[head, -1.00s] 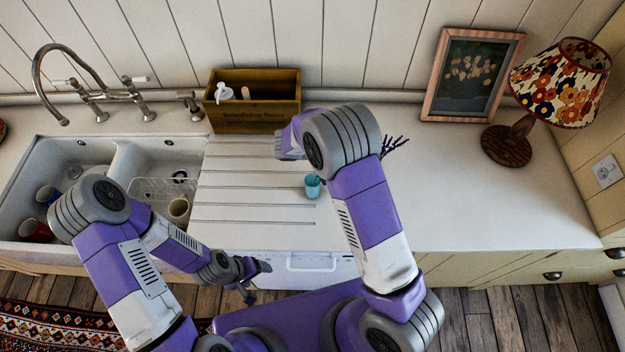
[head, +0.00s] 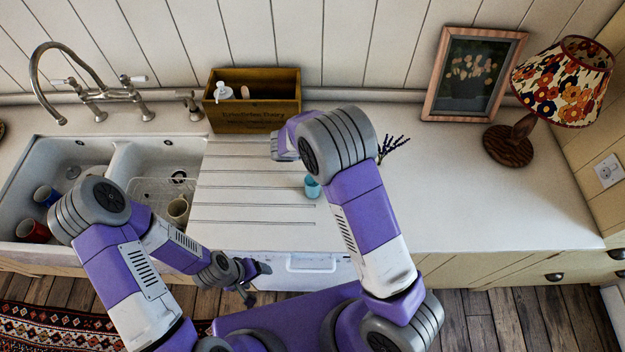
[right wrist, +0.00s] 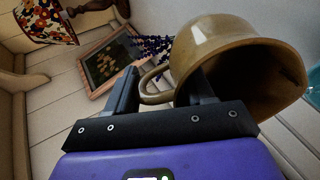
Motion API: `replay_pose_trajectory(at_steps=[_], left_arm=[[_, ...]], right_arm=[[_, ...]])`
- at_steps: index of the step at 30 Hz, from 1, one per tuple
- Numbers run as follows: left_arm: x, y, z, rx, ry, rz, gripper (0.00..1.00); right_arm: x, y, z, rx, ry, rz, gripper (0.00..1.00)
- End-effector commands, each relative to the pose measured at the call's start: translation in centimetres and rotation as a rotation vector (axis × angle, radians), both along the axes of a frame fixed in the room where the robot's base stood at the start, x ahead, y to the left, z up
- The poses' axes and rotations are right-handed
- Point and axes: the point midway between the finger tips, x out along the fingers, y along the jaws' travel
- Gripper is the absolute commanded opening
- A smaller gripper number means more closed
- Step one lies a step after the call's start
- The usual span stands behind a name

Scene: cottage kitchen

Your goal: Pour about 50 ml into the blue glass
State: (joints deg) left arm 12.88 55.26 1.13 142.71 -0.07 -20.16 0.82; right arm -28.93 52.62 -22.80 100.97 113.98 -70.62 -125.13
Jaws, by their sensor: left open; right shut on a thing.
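The blue glass (head: 312,187) stands upright on the counter beside the grooved drainer, below my right forearm in the head view. A sliver of it shows at the right edge of the right wrist view (right wrist: 315,82). My right gripper (right wrist: 160,88) is shut on the handle of a brown glazed jug (right wrist: 225,50). The jug is tilted, with its mouth towards the glass side; its contents and any stream are not visible. In the head view my right arm hides the jug and gripper. My left gripper (head: 257,283) is open and empty, low in front of the counter.
A double sink (head: 122,170) with cups is at the left. A wooden box (head: 255,115) with bottles stands at the back. A picture frame (head: 429,100), lamp (head: 509,145) and lavender sprigs (head: 393,145) are to the right. The right counter is clear.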

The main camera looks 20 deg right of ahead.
Motion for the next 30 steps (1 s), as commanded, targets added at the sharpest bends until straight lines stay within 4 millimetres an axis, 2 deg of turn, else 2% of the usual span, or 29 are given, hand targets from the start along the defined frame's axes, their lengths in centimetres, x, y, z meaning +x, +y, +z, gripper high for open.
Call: replay_pose_trajectory(at_steps=[30], left_arm=[[0.0, 0.0, -1.7, 0.000, 0.000, 0.000, 0.77]], right_arm=[[0.0, 0.5, 0.6, -0.067, -0.006, 0.001, 0.00]])
